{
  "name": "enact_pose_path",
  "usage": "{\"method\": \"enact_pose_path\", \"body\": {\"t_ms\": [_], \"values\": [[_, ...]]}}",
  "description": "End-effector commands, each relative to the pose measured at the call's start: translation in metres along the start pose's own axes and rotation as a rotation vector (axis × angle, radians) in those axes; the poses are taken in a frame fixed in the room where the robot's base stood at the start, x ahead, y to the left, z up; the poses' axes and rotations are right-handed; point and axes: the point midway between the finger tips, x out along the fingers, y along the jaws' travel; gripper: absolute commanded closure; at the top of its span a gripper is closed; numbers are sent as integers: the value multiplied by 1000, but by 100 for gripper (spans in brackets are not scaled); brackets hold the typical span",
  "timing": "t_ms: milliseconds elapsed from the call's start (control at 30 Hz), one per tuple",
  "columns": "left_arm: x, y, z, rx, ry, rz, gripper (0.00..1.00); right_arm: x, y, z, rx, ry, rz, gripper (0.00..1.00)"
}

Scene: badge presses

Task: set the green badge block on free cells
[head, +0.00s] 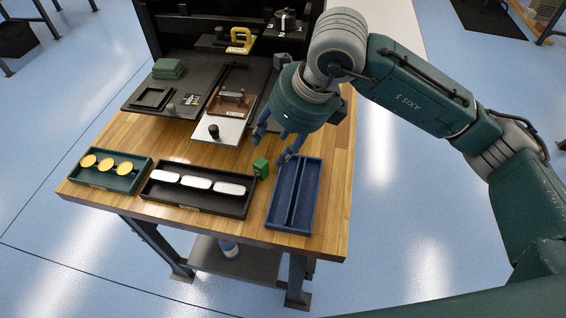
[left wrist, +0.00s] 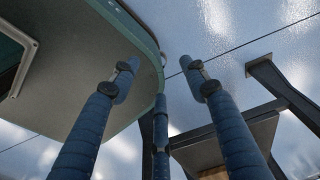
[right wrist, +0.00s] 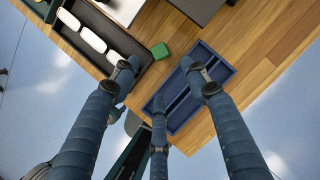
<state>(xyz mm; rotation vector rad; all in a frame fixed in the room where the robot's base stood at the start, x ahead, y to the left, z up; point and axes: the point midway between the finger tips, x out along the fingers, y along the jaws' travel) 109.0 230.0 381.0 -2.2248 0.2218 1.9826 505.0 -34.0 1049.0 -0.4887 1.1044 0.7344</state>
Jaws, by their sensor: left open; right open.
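A small green block (head: 261,168) stands on the wooden table between the black tray and the blue tray. It also shows in the right wrist view (right wrist: 161,51), beyond my fingertips. The blue tray (head: 273,222) has long compartments split by a divider, and they look empty. My right gripper (head: 274,145) is open and empty, above the table near the green block and the blue tray's far end. My left gripper (left wrist: 160,75) is open and empty in the left wrist view, over the floor beside table legs; it is outside the head view.
A black tray (head: 197,207) holds white oval pieces, and a green tray (head: 84,181) holds yellow discs. Dark press plates, a black knob (head: 213,131), a green stack (head: 168,68) and a yellow-handled press (head: 241,40) fill the back. Bare wood shows right of the blue tray.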

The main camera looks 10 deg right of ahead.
Motion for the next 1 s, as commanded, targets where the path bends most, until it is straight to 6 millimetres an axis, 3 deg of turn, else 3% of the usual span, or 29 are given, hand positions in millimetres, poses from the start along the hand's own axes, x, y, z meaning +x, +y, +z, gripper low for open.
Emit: {"method": "enact_pose_path", "body": {"t_ms": [133,300,467,733,1000], "values": [[-9,3,21,0,-31,4,55,23,2,-1,5,4,4,55],[-14,3,33,1,-48,4,55,45,0,-1,4,4,2,55],[-20,1,28,2,-42,2,55,55,-1,-1,4,5,1,55],[-38,-2,4,2,-9,-1,55,94,-3,-2,4,4,2,55],[-38,-2,8,2,-16,-1,55,103,-4,-3,2,2,0,55]]}}
